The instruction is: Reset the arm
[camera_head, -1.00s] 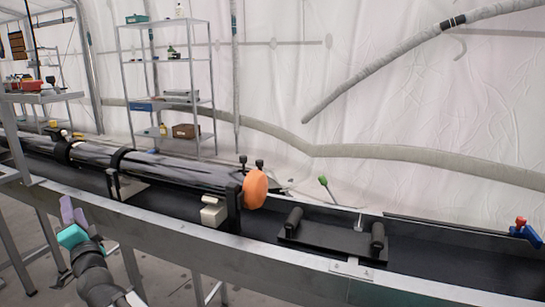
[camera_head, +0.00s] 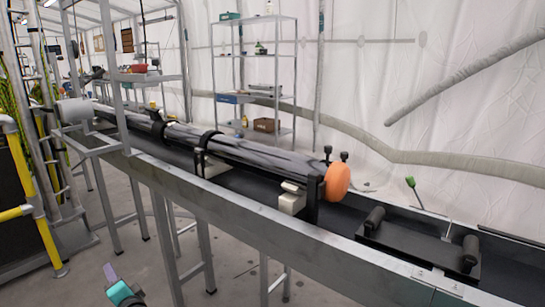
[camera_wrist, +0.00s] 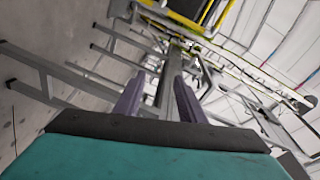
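My gripper (camera_head: 111,279) shows at the bottom left of the head view, low in front of the long metal bench. It has a teal body and purple fingers. In the wrist view the two purple fingers (camera_wrist: 158,100) stand apart with nothing between them. The gripper is open and empty. Most of my arm is outside the head view.
A long metal bench (camera_head: 240,212) runs across the view and bears a long dark tube (camera_head: 250,152) with an orange end cap (camera_head: 337,181). A black roller cradle (camera_head: 415,246) lies to the right. Shelves (camera_head: 256,96) stand behind. Yellow rails (camera_head: 22,178) stand at left.

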